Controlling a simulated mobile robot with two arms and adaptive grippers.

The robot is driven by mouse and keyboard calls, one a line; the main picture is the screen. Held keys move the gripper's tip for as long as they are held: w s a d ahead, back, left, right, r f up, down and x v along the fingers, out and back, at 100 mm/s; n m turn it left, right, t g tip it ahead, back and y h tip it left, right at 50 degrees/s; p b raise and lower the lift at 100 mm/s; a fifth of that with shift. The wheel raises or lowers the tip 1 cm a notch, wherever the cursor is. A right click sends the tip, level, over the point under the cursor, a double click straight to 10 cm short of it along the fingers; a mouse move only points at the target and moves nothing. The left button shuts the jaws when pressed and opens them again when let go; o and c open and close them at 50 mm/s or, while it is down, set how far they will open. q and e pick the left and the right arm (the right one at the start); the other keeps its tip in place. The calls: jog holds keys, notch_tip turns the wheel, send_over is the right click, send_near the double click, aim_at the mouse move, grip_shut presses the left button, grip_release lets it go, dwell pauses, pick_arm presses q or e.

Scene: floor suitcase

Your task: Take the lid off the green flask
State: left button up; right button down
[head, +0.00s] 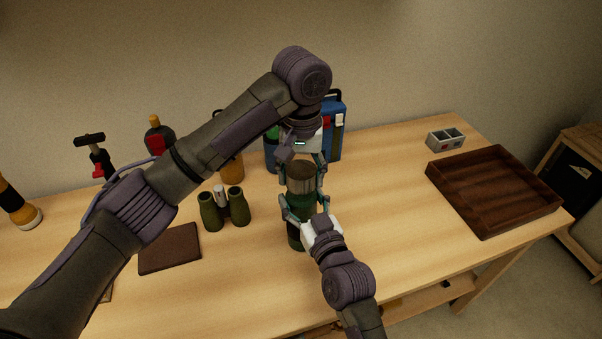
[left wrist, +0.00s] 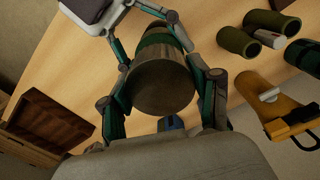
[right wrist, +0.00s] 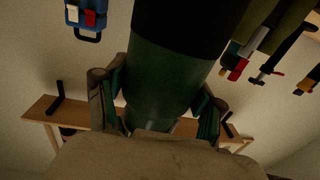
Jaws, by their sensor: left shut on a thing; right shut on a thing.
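The green flask (head: 296,238) stands upright on the table in the head view. Its dark olive-brown lid (head: 300,170) is on top, and shows large in the left wrist view (left wrist: 160,88). My left gripper (head: 303,176) reaches down from above and is shut on the lid, one finger on each side. My right gripper (head: 304,204) comes from the front and is shut around the green body below the lid. The right wrist view shows the green body (right wrist: 165,75) between its fingers. The grippers hide parts of the flask, and the seam under the lid is hard to make out.
Green binoculars (head: 223,208) and a dark brown flat pad (head: 170,248) lie left of the flask. A blue box (head: 332,130) stands close behind. A brown wooden tray (head: 490,222) and small grey box (head: 446,139) are at right. The table between flask and tray is clear.

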aim_at(301, 169)
pick_arm(q)
jog(key=shift+r, duration=2)
pick_arm(e)
jog(key=shift+c, duration=0.2)
grip_release()
jog(key=shift+s, duration=0.1)
